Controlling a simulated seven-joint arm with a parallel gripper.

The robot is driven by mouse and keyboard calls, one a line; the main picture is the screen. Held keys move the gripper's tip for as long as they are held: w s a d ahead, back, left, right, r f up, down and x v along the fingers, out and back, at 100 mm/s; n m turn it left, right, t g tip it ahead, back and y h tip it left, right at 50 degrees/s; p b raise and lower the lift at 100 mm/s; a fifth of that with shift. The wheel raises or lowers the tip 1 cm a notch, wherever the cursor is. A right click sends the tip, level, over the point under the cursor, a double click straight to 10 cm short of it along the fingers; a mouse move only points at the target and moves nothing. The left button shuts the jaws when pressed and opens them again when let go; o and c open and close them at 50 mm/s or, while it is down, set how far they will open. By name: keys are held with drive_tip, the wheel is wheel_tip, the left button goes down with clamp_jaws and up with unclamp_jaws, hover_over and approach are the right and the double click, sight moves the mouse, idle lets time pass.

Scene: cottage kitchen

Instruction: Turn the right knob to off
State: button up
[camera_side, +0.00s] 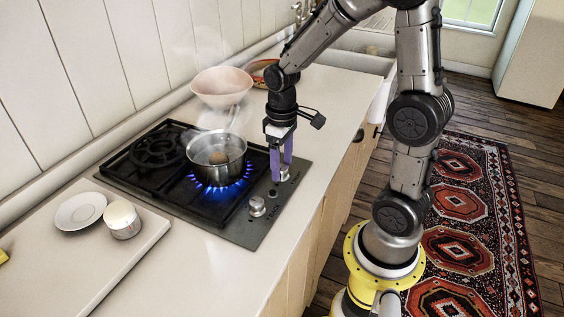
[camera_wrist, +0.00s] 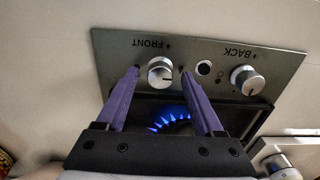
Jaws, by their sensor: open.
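The right knob (camera_wrist: 160,73), a round silver knob by the word FRONT, sits on the grey panel strip of the hob. Its dark mark points sideways, to the right in the wrist view. My gripper (camera_side: 281,172) points down at this knob at the far end of the strip. In the wrist view, its two purple fingers stand apart on either side of the knob, with visible gaps. I cannot tell their exact height. The other knob (camera_side: 257,206) is silver too and reads BACK in the wrist view (camera_wrist: 247,80). Blue flames (camera_side: 219,184) burn under the pot.
A steel pot (camera_side: 232,168) with something brown inside sits on the lit burner, close to my gripper. At left, a board (camera_side: 75,265) holds a saucer (camera_side: 80,211) and a jar (camera_side: 122,219).

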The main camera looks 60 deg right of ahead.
clamp_jaws()
drive_tip(key=shift+m, duration=0.3)
drive_tip(key=m, duration=0.3)
drive_tip(key=shift+m, duration=0.4)
drive_tip(key=m, duration=0.4)
drive_tip(key=shift+m, duration=0.3)
drive_tip(key=m, duration=0.4)
drive_tip(key=shift+m, duration=2.1)
